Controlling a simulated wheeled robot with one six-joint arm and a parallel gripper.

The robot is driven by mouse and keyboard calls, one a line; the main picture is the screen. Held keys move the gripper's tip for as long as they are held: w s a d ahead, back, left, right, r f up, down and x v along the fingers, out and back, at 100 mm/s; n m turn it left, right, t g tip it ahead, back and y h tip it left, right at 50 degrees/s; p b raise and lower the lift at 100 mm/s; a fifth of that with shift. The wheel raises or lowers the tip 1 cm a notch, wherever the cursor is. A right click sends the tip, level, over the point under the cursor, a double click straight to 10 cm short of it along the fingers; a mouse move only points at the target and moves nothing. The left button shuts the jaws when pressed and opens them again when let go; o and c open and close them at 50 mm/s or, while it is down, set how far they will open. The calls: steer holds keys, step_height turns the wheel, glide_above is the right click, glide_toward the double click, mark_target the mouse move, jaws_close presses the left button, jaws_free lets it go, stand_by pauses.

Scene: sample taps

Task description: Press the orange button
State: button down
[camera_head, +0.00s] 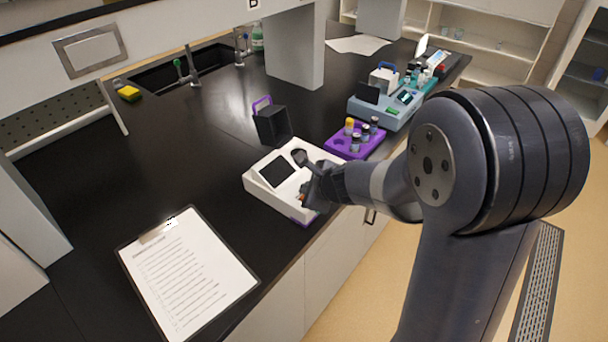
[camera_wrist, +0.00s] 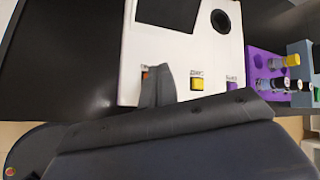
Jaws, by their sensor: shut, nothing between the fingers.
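A white device (camera_head: 262,190) with a dark screen sits on the black bench. It also shows in the wrist view (camera_wrist: 132,45). On its front, the orange button (camera_wrist: 146,72) is at the left, mostly hidden by my fingers. A yellow button (camera_wrist: 197,84) and a purple button (camera_wrist: 232,86) stand to its right, each with a small label. My gripper (camera_head: 308,194) is shut and empty, at the device's front edge. In the wrist view its fingertips (camera_wrist: 160,70) overlap the orange button; I cannot tell whether they touch it.
A purple rack (camera_head: 352,148) with several vials stands right of the device, a teal instrument (camera_head: 375,108) beyond it. A black box with a purple handle (camera_head: 272,125) is behind. A clipboard (camera_head: 188,275) lies at the front left. The bench's left middle is clear.

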step_height(320, 180, up, 6)
steer(key=p, duration=0.5)
steer(key=shift+w, duration=0.1)
stand_by(1.4)
